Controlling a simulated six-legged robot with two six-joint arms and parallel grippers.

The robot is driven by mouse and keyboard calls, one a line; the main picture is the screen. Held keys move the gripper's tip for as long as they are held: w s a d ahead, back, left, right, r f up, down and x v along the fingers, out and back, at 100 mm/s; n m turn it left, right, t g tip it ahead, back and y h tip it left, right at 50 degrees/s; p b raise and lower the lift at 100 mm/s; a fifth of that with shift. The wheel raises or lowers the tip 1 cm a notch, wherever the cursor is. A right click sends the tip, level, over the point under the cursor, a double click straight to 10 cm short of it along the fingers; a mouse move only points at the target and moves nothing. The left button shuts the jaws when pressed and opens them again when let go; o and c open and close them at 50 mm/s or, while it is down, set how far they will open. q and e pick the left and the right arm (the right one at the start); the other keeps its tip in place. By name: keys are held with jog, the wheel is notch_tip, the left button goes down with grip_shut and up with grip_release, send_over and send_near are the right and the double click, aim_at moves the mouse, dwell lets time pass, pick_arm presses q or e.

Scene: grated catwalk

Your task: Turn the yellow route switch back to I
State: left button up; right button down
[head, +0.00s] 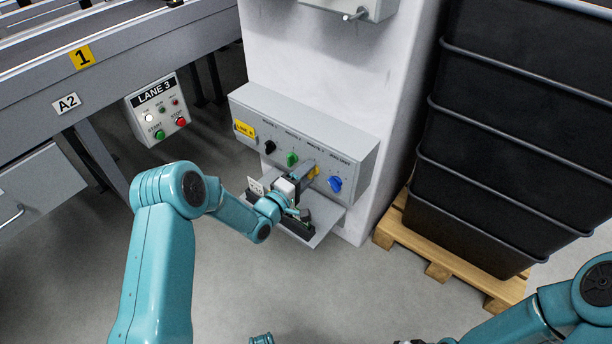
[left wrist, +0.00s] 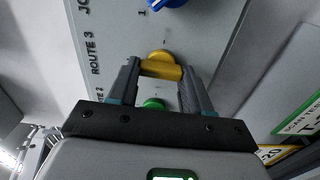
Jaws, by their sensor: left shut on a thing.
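The yellow route switch (left wrist: 160,70) sits on the grey panel beside the printed label ROUTE 3. In the left wrist view the two fingers of my left gripper (left wrist: 160,78) stand on either side of its knob, shut on it. In the head view the yellow switch (head: 314,172) shows only in part beside my left gripper (head: 303,180), on the sloping control box (head: 350,146). Which mark the knob points to cannot be made out.
A black knob (head: 270,147), a green knob (head: 292,159) and a blue knob (head: 335,185) share the panel. A LANE 3 button box (head: 157,110) hangs at left. Black crates (head: 500,150) stand on a wooden pallet (head: 440,254) at right. The floor in front is clear.

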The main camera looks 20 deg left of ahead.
pick_arm(q)
jog(key=shift+s+f+n, duration=0.1)
jog(key=shift+n, duration=0.3)
jog(key=o, duration=1.1)
jog(key=shift+c, duration=0.2)
jog(key=p+v, duration=0.4)
jog(key=v, duration=1.2)
jog(key=shift+s, duration=0.15)
